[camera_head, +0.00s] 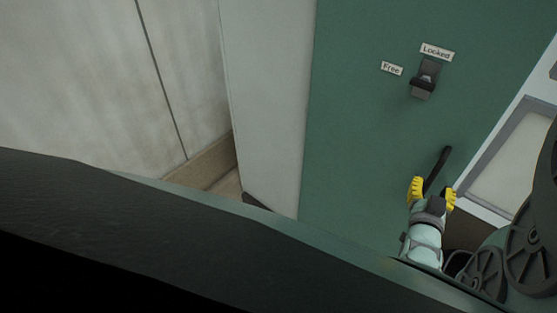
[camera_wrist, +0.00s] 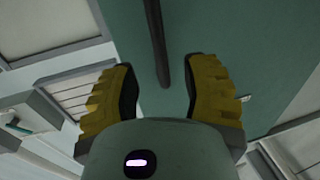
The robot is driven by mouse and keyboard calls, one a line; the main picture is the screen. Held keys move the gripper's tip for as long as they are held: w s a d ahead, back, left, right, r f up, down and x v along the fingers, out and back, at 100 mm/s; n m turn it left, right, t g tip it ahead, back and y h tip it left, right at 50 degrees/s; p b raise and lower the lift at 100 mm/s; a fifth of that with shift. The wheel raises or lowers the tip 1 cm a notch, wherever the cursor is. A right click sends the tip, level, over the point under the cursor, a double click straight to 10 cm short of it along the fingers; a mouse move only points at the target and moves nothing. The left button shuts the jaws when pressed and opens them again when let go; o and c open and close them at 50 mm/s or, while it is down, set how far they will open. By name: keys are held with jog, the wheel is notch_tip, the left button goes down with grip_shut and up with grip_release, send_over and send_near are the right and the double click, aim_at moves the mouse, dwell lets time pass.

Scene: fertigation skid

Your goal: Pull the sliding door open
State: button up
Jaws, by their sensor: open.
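The sliding door (camera_head: 350,130) is a green panel filling the middle of the head view. A dark bar handle (camera_head: 442,165) stands on it near its right edge. My gripper (camera_head: 432,188) is at the lower end of the handle, with its yellow fingers apart. In the wrist view the handle (camera_wrist: 157,45) runs down between the open fingers of my gripper (camera_wrist: 160,85). I cannot tell whether either finger touches it. A dark latch (camera_head: 423,82) sits on the door above the handle, below the label "Locked" (camera_head: 436,52) and right of the label "Free" (camera_head: 391,68).
A pale wall or panel (camera_head: 265,100) adjoins the door on the left, with light wall panels (camera_head: 90,80) beyond it. A pale frame with a window-like panel (camera_head: 515,155) stands right of the door. In the wrist view a slatted grey panel (camera_wrist: 85,95) shows at left.

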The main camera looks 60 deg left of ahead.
aim_at(433, 176)
jog(key=shift+p+x, duration=0.45)
jog(key=shift+x, duration=2.35)
jog(key=shift+o, duration=0.3)
jog(key=shift+a, duration=0.1)
grip_shut()
